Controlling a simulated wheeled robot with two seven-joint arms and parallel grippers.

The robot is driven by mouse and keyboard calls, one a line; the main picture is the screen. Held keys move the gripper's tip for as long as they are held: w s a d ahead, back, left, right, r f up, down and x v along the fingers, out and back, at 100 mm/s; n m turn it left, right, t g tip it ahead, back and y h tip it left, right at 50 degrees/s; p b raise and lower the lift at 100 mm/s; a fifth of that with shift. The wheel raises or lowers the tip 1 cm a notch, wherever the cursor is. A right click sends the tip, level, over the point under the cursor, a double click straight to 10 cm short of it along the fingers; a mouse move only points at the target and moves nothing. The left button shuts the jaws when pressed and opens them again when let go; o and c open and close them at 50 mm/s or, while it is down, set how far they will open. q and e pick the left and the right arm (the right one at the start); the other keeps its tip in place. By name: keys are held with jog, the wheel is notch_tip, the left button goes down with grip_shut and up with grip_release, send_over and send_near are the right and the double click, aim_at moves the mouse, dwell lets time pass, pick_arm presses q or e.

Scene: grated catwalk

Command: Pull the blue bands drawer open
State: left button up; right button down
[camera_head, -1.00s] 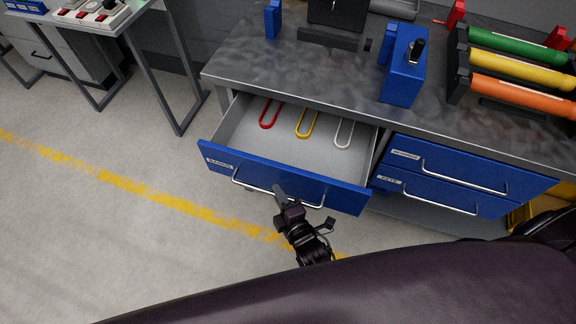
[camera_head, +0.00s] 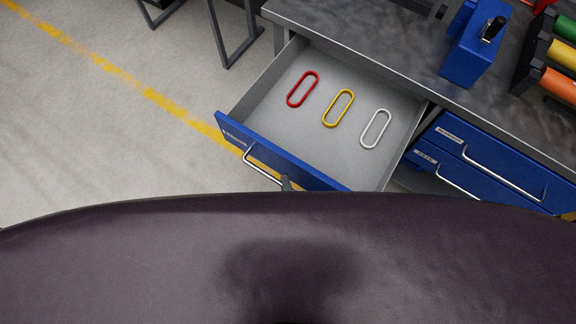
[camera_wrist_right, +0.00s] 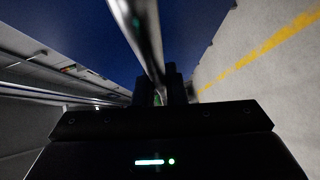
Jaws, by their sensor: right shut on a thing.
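The blue-fronted bands drawer (camera_head: 248,143) stands pulled out from under the grey workbench, with its inside in full view. A red, a yellow and a white oval band lie flat in it: the red band (camera_head: 302,90), the yellow band (camera_head: 338,108) and the white band (camera_head: 375,129). Its metal bar handle (camera_head: 256,169) is partly hidden by my own body. My left gripper is not in view.
Two closed blue drawers (camera_head: 490,165) with bar handles are right of the open one. The workbench top (camera_head: 400,50) carries a blue box (camera_head: 473,45) and a rack of coloured rolls (camera_head: 562,53). The floor (camera_head: 90,130) on the left is clear.

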jog(key=c, duration=1.5)
grip_release()
jog(key=shift+s, duration=0.1)
jog(key=b+v, duration=0.1)
jog(key=v, duration=0.6)
jog(key=shift+s+d, duration=0.15)
jog(key=shift+s, duration=0.15)
